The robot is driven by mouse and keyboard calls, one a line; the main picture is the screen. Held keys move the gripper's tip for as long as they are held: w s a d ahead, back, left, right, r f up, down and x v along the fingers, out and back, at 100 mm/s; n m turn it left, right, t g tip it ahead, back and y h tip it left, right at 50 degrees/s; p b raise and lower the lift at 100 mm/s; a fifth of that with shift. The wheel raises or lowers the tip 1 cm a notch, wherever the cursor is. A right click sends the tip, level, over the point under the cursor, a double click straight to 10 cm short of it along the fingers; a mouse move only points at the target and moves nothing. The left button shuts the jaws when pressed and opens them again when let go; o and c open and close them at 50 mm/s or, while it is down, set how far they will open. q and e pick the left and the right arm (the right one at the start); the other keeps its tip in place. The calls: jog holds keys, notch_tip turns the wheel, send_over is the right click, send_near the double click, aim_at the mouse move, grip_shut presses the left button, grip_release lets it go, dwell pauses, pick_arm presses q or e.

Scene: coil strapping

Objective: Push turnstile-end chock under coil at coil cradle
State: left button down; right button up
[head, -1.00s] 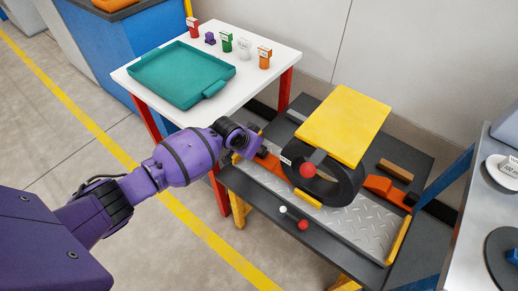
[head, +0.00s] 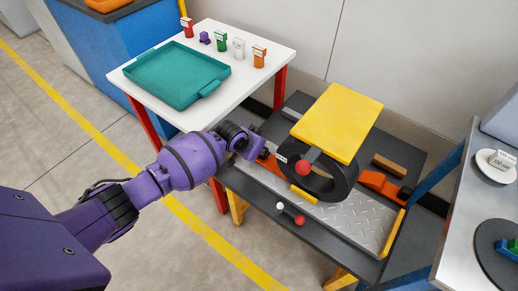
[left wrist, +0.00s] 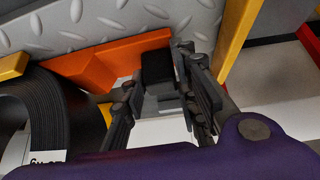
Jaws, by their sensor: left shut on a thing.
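The black coil (head: 341,186) stands on edge on the cradle, with its opening facing front. An orange chock (head: 269,162) lies at the coil's left side, and a second orange chock (head: 374,182) lies at its right. My left gripper (head: 252,150) is at the left chock's outer end. In the left wrist view, my left gripper (left wrist: 160,88) is shut on the dark block (left wrist: 157,67) at the end of the orange chock (left wrist: 95,65). The coil (left wrist: 52,105) is close to the chock's thin end; whether they touch cannot be told. My right gripper is out of view.
The cradle has a tread-plate strip (head: 345,225) with yellow end bars. A white table (head: 240,87) with a teal tray (head: 180,75) stands behind left. A steel bench (head: 470,215) is at right.

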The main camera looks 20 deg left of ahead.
pick_arm(q)
jog(key=shift+d+r, duration=0.1)
jog(key=shift+d, duration=0.3)
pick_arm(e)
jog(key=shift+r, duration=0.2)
pick_arm(q)
jog(key=c, duration=1.3)
grip_release()
jog(key=shift+s, duration=0.1)
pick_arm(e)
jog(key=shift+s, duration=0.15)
pick_arm(q)
jog(key=shift+s+a, duration=0.1)
jog(key=w+a+p+v, duration=0.1)
jog(key=p+v, duration=0.1)
jog(key=v, duration=0.6)
jog(key=w+a+r+p+v, duration=0.1)
jog(key=w+p+v, duration=0.1)
jog(key=v, duration=0.6)
jog(key=shift+r, duration=0.2)
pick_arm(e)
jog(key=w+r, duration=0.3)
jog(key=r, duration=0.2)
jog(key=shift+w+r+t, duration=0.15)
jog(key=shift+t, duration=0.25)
pick_arm(q)
jog(key=shift+w+d, duration=0.15)
